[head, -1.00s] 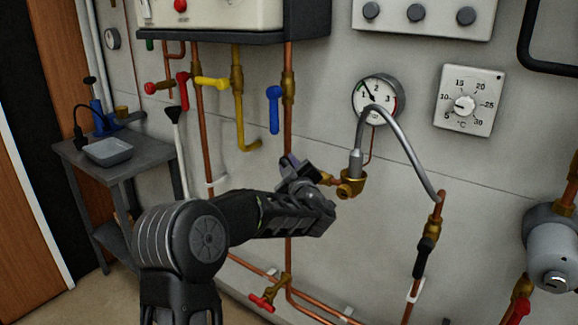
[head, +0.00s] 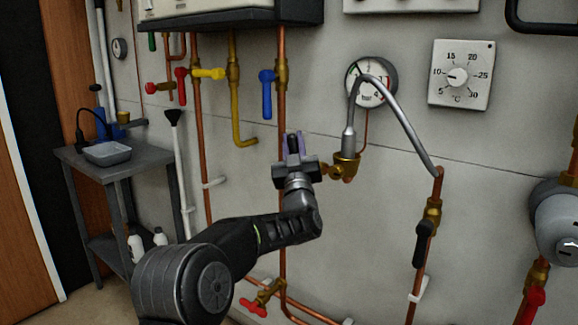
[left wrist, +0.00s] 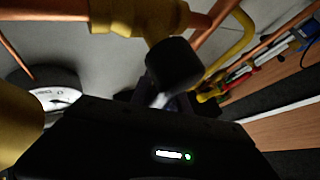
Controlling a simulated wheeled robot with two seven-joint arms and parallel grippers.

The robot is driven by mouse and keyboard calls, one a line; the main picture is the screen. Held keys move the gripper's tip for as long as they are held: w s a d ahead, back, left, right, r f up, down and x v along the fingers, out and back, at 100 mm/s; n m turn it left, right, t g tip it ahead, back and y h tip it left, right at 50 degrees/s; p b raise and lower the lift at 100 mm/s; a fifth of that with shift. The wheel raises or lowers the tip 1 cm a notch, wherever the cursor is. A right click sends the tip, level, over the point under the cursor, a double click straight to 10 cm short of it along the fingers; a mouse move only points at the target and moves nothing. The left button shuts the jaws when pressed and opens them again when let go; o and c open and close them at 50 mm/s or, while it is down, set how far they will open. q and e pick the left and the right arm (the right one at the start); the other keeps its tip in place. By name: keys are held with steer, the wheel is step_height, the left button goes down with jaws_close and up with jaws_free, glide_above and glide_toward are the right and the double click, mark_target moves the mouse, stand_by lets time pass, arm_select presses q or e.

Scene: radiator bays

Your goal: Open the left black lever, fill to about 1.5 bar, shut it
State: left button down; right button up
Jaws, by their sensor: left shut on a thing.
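The left black lever (left wrist: 175,65) sits below a brass valve (left wrist: 140,15) in the left wrist view. In the head view the brass fitting (head: 345,167) at the lower end of the grey hose shows, while my gripper hides the lever. My left gripper (head: 293,146) points upward just left of that fitting and is shut on the lever. The pressure gauge (head: 379,91) hangs above right, partly crossed by the hose; I cannot read its needle surely. Another black lever (head: 424,243) lies along the right copper pipe. My right gripper is not in view.
The grey hose (head: 398,126) arches from the fitting to the right pipe. A thermostat dial (head: 461,75) is at right. A grey side table (head: 130,150) stands at left.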

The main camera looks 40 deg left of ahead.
arm_select(q)
steer(key=shift+d+r+m+t+h+b, duration=0.15)
steer(key=shift+d+m+t+h+b, duration=0.3)
steer(key=shift+m+t+b, duration=0.6)
steer(key=shift+d+r+m+t+h+b, duration=0.1)
steer(key=shift+d+m+t+h+b, duration=0.35)
steer(key=shift+m+t+b, duration=0.55)
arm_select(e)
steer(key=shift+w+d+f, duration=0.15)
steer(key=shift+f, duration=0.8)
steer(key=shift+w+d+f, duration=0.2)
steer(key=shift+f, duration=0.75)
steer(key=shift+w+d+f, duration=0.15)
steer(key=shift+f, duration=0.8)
arm_select(q)
steer(key=shift+d+m+g, duration=0.1)
steer(key=shift+m+g, duration=0.15)
steer(key=c, duration=1.3)
jaws_free()
steer(key=shift+o, duration=0.2)
steer(key=v, duration=0.7)
steer(key=shift+s+d+f+b, duration=0.2)
steer(key=shift+s+f+b, duration=0.05)
steer(key=shift+b, duration=0.1)
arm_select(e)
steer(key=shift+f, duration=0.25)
